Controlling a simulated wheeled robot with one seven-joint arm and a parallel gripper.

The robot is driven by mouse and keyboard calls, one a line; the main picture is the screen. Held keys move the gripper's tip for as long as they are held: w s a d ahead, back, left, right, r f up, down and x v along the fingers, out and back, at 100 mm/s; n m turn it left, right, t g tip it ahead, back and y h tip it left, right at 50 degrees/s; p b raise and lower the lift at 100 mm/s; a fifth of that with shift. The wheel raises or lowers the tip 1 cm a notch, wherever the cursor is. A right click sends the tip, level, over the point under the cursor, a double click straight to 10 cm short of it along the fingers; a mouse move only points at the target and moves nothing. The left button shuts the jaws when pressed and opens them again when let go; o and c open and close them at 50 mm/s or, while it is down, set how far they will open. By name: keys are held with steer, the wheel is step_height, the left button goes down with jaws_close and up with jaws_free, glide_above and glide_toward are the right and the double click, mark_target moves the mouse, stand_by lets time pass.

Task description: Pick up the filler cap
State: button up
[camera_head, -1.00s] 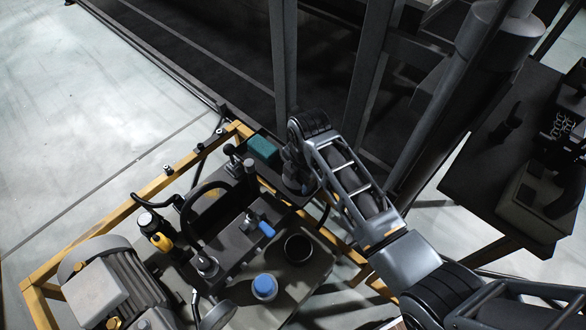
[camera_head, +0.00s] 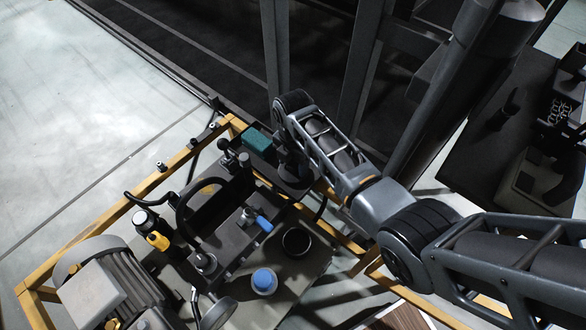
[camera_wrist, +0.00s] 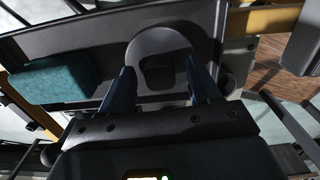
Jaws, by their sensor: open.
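A dark grey rounded piece with an arch-shaped opening (camera_wrist: 160,42), which looks like the filler cap, lies in a dark shallow tray (camera_wrist: 75,30) in the wrist view. My gripper (camera_wrist: 159,74) is open, with its two blue-dark fingers to either side of the piece's near part. Whether the fingers touch it I cannot tell. In the head view my wrist hides the piece, and my gripper's fingers do not show clearly over the tray at the back right of the machine frame.
A teal block (camera_head: 258,141) sits in the tray, left of my gripper, also in the wrist view (camera_wrist: 58,80). A black round opening (camera_head: 296,241), a blue-topped container (camera_head: 264,281) and a blue-handled lever (camera_head: 262,223) stand nearer. Dark posts (camera_head: 362,75) rise behind my arm.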

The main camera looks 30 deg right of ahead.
steer(key=shift+f, duration=0.15)
jaws_close()
stand_by(0.5)
